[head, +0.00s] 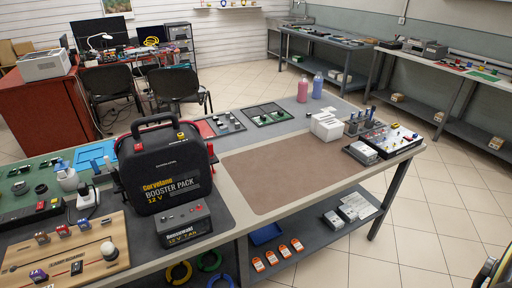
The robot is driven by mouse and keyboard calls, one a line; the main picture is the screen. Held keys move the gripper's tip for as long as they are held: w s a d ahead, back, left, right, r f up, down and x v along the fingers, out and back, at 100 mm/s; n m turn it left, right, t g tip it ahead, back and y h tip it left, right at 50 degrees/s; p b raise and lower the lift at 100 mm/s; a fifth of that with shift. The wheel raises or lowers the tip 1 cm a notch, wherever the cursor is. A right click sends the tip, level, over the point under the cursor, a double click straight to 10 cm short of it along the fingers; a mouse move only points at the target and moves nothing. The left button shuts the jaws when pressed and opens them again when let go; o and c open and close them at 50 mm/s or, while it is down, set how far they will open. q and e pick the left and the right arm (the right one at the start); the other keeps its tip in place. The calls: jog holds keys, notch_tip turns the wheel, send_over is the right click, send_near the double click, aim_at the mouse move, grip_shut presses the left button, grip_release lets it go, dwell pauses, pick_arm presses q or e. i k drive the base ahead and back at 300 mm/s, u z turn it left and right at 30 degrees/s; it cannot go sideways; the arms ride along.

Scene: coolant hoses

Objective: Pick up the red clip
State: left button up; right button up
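I cannot single out a red clip for certain. A black booster pack (168,172) stands upright on the near workbench, with small red parts (211,151) at its right side and more red at its left edge. These may be clamps, but they are too small to tell. A wooden board (66,250) at the front left carries several small coloured pieces, one of them reddish (63,230). Neither of my grippers is in view.
A grey battery (184,225) stands before the pack. The brown mat (285,170) is bare. A white box (326,126) and an open case (388,141) stand at the bench's right end. Orange items (272,257) lie on the lower shelf.

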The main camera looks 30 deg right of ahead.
aim_at(210, 146)
jog(key=z, duration=0.85)
jog(key=i, duration=0.45)
